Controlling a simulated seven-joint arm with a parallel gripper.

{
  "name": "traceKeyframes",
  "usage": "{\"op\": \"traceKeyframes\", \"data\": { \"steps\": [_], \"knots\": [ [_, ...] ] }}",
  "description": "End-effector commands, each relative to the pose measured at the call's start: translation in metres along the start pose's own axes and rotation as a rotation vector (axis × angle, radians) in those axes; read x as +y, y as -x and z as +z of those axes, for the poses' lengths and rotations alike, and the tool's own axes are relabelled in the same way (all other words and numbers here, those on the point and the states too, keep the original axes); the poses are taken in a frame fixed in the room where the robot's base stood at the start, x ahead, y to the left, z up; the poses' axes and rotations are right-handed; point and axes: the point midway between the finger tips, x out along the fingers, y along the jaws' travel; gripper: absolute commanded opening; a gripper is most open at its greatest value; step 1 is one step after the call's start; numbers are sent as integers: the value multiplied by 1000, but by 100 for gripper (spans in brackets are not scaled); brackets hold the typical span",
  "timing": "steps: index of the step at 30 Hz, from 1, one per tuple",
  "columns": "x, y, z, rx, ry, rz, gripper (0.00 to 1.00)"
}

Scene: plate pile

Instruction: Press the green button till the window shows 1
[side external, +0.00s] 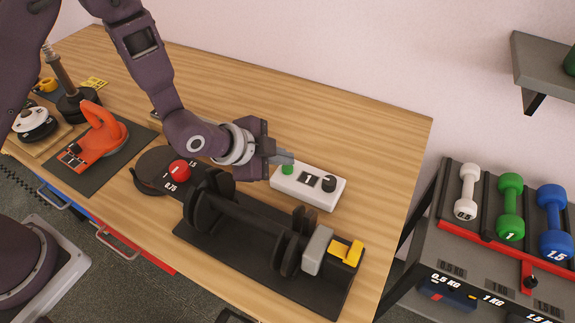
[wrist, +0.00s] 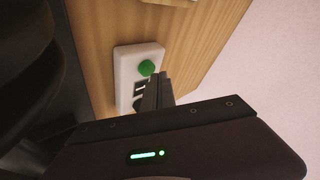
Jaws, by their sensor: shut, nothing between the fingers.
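The white button box (side external: 313,198) lies on the wooden table, right of my gripper. Its green button (side external: 287,170) is at the left end, and its small dark window (side external: 308,179) shows a white 1. A black knob (side external: 328,184) is at its right end. My gripper (side external: 284,159) is shut and empty, its fingertips right at the green button; I cannot tell if they touch it. In the wrist view the green button (wrist: 146,68) shows just beyond the fingertips (wrist: 157,80), and my gripper partly hides the window.
A black dumbbell stand (side external: 240,245) is in front of the box, with a yellow piece (side external: 346,251) at its right end. A red knob (side external: 180,170) and an orange tool (side external: 103,132) are to the left. The table behind the box is clear.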

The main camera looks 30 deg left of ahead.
Motion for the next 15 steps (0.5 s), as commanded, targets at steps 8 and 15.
{"op": "traceKeyframes", "data": {
  "steps": [8,15],
  "knots": [
    [-3,5,-4,0,0,0,0],
    [-9,11,-9,3,0,-3,0]
  ]
}}
